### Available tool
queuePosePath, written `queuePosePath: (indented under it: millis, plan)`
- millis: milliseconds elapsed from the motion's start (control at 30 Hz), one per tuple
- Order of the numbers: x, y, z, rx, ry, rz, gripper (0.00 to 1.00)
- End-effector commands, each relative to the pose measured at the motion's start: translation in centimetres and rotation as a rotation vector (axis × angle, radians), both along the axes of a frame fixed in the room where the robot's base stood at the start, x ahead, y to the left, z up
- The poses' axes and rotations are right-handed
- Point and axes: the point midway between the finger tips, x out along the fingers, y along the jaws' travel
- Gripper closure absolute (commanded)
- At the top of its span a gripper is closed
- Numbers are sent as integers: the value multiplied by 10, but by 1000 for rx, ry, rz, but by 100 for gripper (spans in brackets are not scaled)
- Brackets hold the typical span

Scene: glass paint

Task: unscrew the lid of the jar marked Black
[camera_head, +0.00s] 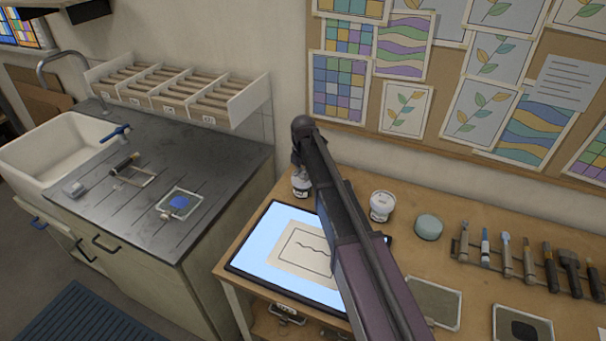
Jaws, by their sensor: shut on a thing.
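My arm reaches across the table from the lower right, with my gripper (298,166) pointing down at its far end. The gripper is small in view and partly hidden by my own wrist. It is shut on the top of a small white jar (301,188) with a dark label band, just behind the light panel. The jar stands upright; its lid is mostly hidden by the fingers. A second white jar (381,207) with a pale lid stands to the right, apart from the gripper. I cannot read the label on either jar.
A lit light panel (255,257) with a drawn sheet lies in front of the jars. The wall with a pinboard is close behind.

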Motion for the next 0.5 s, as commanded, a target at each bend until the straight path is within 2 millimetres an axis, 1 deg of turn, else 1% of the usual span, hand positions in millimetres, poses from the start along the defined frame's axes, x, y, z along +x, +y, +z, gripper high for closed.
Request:
queuePosePath:
  millis: [33, 200, 500]
  plan:
    - [-4, -2, -3, -4, 9, 36, 100]
    - [-4, -2, -3, -5, 9, 145, 100]
    - [-5, -3, -4, -5, 9, 175, 100]
